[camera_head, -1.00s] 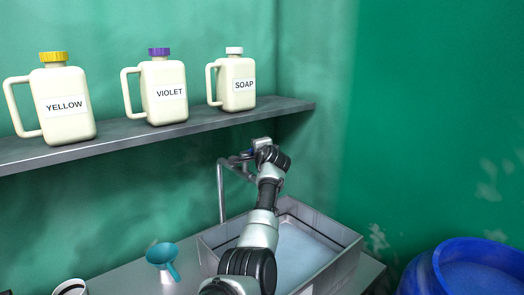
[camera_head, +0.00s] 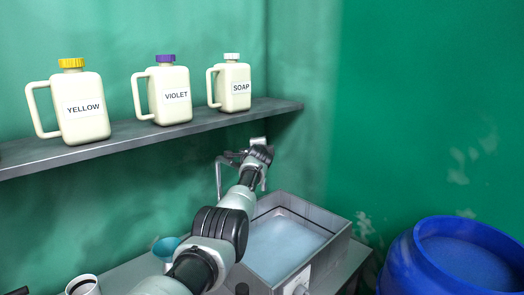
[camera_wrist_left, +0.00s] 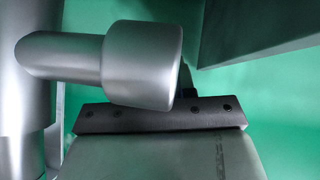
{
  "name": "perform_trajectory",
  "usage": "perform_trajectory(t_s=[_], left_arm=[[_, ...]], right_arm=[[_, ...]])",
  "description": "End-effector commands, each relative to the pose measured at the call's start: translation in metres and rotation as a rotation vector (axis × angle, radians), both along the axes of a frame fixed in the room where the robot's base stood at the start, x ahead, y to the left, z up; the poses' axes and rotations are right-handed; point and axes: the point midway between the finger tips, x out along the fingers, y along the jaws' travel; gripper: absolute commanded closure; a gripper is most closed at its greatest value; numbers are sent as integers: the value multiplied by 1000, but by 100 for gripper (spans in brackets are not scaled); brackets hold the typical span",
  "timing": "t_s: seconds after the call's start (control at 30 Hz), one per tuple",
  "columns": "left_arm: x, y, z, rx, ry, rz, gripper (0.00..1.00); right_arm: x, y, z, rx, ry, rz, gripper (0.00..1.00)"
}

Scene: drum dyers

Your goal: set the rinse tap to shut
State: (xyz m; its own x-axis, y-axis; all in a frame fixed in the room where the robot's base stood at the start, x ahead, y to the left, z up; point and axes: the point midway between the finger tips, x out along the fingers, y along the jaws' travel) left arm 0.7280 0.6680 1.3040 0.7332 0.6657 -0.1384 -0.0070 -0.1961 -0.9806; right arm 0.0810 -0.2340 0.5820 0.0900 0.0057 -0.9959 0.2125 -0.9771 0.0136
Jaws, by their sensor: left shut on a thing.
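The rinse tap (camera_head: 219,180) is a grey metal pipe rising behind the left side of the sink, with its upper part bending toward my left gripper. My left gripper (camera_head: 256,150) is at the tap's upper part, below the end of the shelf, and is shut on the tap handle. The handle itself is mostly hidden by the gripper and wrist. In the left wrist view a thick grey rounded metal cylinder of the tap (camera_wrist_left: 140,62) lies close across the dark gripper bar. The handle's exact angle cannot be told. My right gripper is not in view.
A grey sink (camera_head: 334,222) with pale water stands below the arm. A shelf (camera_head: 215,120) above holds yellow (camera_head: 82,122), violet (camera_head: 172,108) and soap (camera_head: 236,98) jugs. A teal funnel (camera_head: 166,245) is partly behind my arm. A blue drum (camera_head: 410,262) stands right.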

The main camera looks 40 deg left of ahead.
Motion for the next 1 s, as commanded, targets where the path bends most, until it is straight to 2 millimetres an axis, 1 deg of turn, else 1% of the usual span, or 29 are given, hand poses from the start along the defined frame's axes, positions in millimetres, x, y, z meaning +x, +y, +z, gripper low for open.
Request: perform_trajectory(t_s=[0.03, 0.47, 0.5, 0.63, 1.0], left_arm=[[0, 0, -5, -3, 8, -2, 100], [1, 0, -6, -2, 9, -5, 100], [1, 0, -6, -2, 9, -6, 69], [1, 0, -4, -1, 8, -6, 49], [0, 0, 0, 1, 2, -4, 49]], right_arm=[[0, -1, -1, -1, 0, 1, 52], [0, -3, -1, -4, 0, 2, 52], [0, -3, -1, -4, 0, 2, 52], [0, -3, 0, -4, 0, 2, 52], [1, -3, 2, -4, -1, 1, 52]])
